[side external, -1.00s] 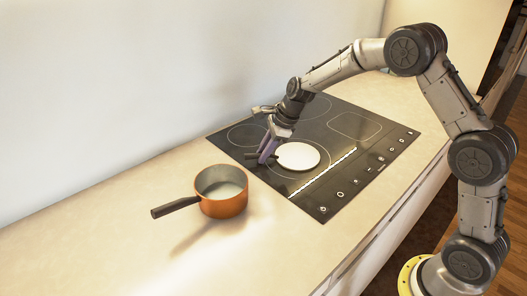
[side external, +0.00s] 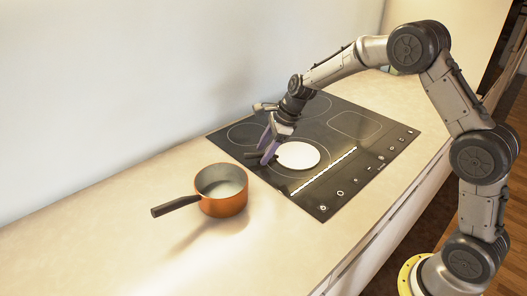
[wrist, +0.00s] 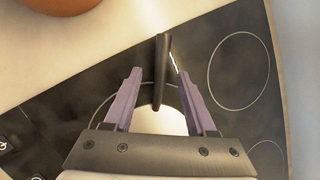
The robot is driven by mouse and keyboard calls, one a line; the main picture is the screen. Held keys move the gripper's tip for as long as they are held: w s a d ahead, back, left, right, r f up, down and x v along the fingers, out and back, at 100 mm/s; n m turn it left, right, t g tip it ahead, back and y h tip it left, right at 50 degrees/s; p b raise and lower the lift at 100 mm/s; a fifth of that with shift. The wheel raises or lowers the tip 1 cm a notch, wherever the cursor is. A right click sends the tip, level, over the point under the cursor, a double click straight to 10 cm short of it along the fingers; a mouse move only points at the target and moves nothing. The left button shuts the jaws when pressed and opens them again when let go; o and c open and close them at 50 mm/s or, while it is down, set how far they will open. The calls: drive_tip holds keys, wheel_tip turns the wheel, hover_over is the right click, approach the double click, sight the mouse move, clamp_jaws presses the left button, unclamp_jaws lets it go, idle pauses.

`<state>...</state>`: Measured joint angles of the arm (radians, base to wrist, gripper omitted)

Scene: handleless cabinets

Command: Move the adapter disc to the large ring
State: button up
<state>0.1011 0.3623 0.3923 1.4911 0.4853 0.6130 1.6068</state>
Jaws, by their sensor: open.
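The adapter disc (side external: 298,156) is a flat white disc with a dark handle (side external: 250,155) pointing left. It lies on the cooktop, inside a drawn ring at the front left. My gripper (side external: 266,150) is low over the handle, its purple fingers apart. In the wrist view, the handle (wrist: 161,75) runs between the open fingers of my gripper (wrist: 156,80), with a gap on each side. The disc (wrist: 165,121) is partly hidden behind the gripper's body there. I cannot tell for sure which ring is the large one.
The black cooktop (side external: 335,178) has other rings at the back left and back, and a rounded square zone at the right. A copper pot (side external: 222,200) with a dark handle stands on the counter (side external: 120,245) to the left. A wall rises behind.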

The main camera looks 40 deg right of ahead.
drive_tip(key=s+r+t, duration=0.1)
drive_tip(key=s+r, duration=0.2)
drive_tip(key=r, duration=0.6)
drive_tip(key=s+r, duration=0.4)
drive_tip(key=r, duration=0.5)
drive_tip(key=s+a+r+n+t, duration=0.15)
drive_tip(key=s+r+n, duration=0.35)
drive_tip(key=s, duration=0.6)
drive_tip(key=s+f+n+h, duration=0.1)
drive_tip(key=s+f+n, duration=0.2)
drive_tip(key=s+n, duration=0.3)
drive_tip(key=s+d+f+n+h, duration=0.1)
drive_tip(key=s+f+n, duration=0.1)
drive_tip(key=s+n, duration=0.4)
drive_tip(key=s+d+f+n+g, duration=0.1)
drive_tip(key=s+f+n, duration=0.2)
drive_tip(key=s+n, duration=0.3)
drive_tip(key=shift+s+f+n+h, duration=0.35)
drive_tip(key=shift+s+n+h, duration=0.05)
